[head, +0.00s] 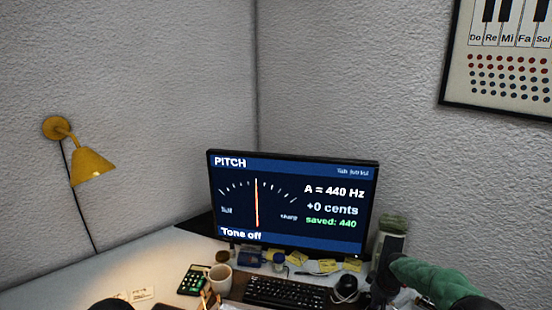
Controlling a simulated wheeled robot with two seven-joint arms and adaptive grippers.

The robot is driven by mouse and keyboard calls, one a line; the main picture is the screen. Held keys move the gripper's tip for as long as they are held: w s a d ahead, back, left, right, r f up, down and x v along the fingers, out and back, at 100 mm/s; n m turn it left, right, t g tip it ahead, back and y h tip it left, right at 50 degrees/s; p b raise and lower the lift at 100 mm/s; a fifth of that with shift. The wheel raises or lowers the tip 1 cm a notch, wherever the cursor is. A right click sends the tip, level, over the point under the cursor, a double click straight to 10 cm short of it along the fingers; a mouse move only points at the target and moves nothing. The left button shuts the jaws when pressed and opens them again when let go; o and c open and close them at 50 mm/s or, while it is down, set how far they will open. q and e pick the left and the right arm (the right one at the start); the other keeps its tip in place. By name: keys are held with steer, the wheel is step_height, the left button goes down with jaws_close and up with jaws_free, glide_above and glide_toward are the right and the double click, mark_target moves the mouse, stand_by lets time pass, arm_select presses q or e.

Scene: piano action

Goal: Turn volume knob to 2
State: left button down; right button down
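No volume knob can be made out for sure. A small dark rounded object (346,284) sits on the desk right of the keyboard; I cannot tell whether it is a knob. The monitor (292,203) shows "PITCH", "A = 440 Hz", "+0 cents", "saved: 440" and "Tone off"; no volume number is readable. My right gripper (388,272) is dark, at the lower right by the end of a green arm part, near the dark object. Its fingertips are too small and dark to tell their opening. My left gripper cannot be made out.
On the desk (60,296) are a keyboard (285,292), a beige mug (220,277), a green-lit calculator-like device (194,280) and several yellow notes. A greenish jar (390,228) stands behind my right gripper. A yellow lamp (91,166) hangs on the left wall.

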steer(key=shift+r, duration=0.1)
steer(key=p+v, duration=0.2)
steer(key=w+p+v, duration=0.1)
steer(key=p+v, duration=0.1)
steer(key=v, duration=0.1)
steer(key=shift+a+r, duration=0.1)
steer(key=shift+r, duration=0.4)
